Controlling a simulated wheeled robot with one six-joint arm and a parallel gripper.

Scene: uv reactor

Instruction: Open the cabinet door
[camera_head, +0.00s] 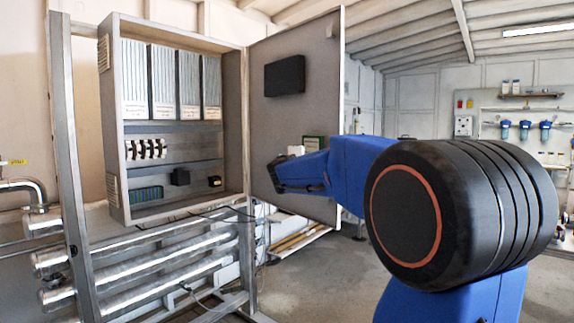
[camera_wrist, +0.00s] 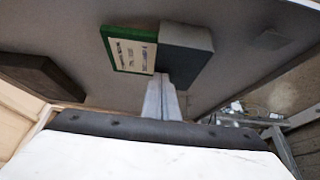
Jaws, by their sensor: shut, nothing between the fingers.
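The grey cabinet (camera_head: 112,130) is mounted on a metal frame, and its inside is exposed. Its door (camera_head: 262,125) stands swung open on the right side, with the inner face toward me. A black box (camera_head: 285,76) is fixed on that inner face. My gripper (camera_head: 278,178) is in front of the lower part of the door's inner face. In the wrist view the fingers (camera_wrist: 161,92) are together with nothing between them, close to a green-edged labelled piece (camera_wrist: 128,50) and a grey block (camera_wrist: 187,52) on the door. Whether the fingertips touch the door cannot be told.
Inside the cabinet are several upright white modules (camera_head: 168,82) and small black parts. Metal pipes (camera_head: 160,262) run below it. My blue arm hides part of the right side. A wall shelf with blue filters (camera_head: 525,130) is far right. Open floor (camera_head: 330,275) lies below the door.

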